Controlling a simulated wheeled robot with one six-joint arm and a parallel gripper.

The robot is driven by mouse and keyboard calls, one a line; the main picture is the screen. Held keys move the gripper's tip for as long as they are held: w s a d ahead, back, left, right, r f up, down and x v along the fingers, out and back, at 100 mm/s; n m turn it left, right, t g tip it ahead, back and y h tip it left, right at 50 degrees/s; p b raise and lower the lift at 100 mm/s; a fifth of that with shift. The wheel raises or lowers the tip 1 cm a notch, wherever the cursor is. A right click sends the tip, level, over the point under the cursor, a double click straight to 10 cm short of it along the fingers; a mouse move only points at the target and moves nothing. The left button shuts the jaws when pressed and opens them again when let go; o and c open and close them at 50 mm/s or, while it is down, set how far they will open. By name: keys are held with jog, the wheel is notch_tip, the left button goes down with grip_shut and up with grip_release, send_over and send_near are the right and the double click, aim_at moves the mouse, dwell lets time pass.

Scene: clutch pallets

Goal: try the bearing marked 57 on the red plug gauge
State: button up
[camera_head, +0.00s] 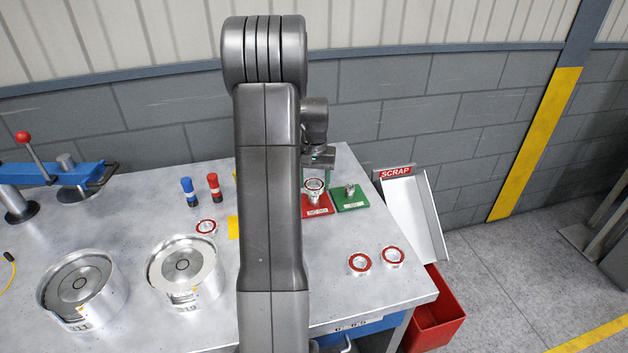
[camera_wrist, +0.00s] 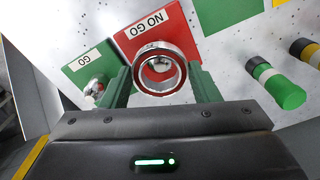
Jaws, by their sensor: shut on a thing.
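My gripper (camera_wrist: 160,82) is shut on a bearing (camera_wrist: 137,75), a silver ring with a red face, held between green fingers. The bearing also shows in the head view (camera_head: 314,185). It is at the top of the metal plug of the red NO GO gauge (camera_head: 316,211), whose red base also shows in the wrist view (camera_wrist: 130,40). Part of the plug shows below the bearing and through its bore. I cannot tell whether the ring is around the plug tip or just above it. No number is readable on the bearing.
The green GO gauge (camera_head: 352,204) stands right beside the red one. Two red-faced bearings (camera_head: 359,263) (camera_head: 392,257) lie at the bench's front right, another (camera_head: 206,227) at left. A SCRAP chute (camera_head: 412,215) leads to a red bin (camera_head: 437,315). Two round metal housings (camera_head: 83,290) (camera_head: 183,270) stand left.

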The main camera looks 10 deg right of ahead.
jog(key=shift+f, duration=0.35)
dwell(0.6)
jog(key=o, duration=1.6)
notch_tip(320, 180, up, 9)
jog(key=p, duration=0.6)
